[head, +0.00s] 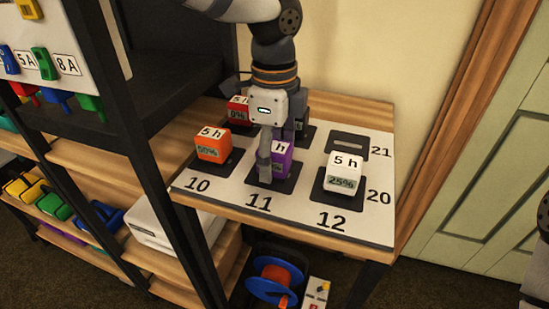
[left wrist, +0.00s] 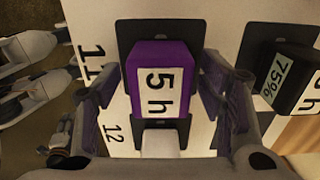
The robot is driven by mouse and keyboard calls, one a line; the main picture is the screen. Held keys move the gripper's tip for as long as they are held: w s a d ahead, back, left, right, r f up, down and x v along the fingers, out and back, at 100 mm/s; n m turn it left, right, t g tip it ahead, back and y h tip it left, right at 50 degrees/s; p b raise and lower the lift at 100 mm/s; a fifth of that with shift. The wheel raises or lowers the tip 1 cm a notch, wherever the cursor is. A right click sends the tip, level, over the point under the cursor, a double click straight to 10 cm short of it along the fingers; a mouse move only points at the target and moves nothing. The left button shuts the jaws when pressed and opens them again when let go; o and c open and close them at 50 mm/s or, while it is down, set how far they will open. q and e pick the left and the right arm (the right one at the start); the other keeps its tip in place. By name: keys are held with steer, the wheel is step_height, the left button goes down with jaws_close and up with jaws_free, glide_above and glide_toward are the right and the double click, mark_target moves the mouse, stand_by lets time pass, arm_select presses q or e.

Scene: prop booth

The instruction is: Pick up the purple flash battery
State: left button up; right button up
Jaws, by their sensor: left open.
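The purple flash battery (head: 282,163) is marked "5 h" and sits upright on the black pad marked 11, partly hidden by my left gripper. In the left wrist view the purple battery (left wrist: 158,52) lies centred between the fingers. My left gripper (head: 279,150) points down over it, open, with one finger on each side. In the left wrist view the fingers of the gripper (left wrist: 157,95) stand apart, with small gaps to the battery's sides. My right gripper is not in view.
An orange battery (head: 212,145) stands left at 10 and a white battery (head: 344,173) right at 12. A red battery (head: 237,109) stands behind. The slot near 21 (head: 349,143) is empty.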

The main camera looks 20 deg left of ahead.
arm_select(q)
steer(key=shift+r, duration=0.1)
jaws_close()
